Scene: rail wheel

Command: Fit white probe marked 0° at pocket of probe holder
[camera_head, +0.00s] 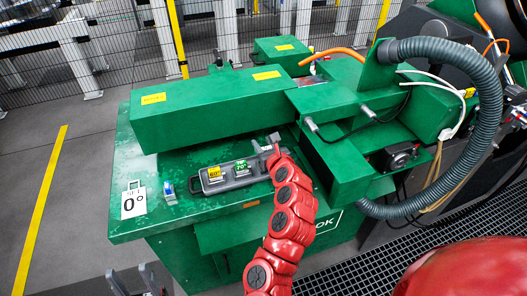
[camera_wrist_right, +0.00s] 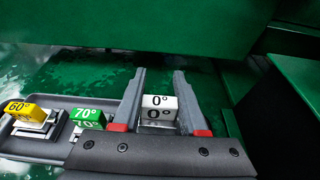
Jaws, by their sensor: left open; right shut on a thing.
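The grey probe holder (camera_head: 240,183) lies on the green bench. It carries the yellow 60° probe (camera_head: 214,173) and the green 70° probe (camera_head: 241,166); both also show in the right wrist view, yellow (camera_wrist_right: 20,110) and green (camera_wrist_right: 88,116). My right gripper (camera_head: 267,145) is over the holder's right end. In the right wrist view its fingers (camera_wrist_right: 160,74) are shut on the white 0° probe (camera_wrist_right: 159,107). The probe's underside is hidden, so I cannot tell whether it sits in the pocket. My left gripper (camera_head: 135,283) is open and empty, low in front of the bench.
A large green housing (camera_head: 210,112) rises behind the holder. A grey hose (camera_head: 490,120) curves down at the right.

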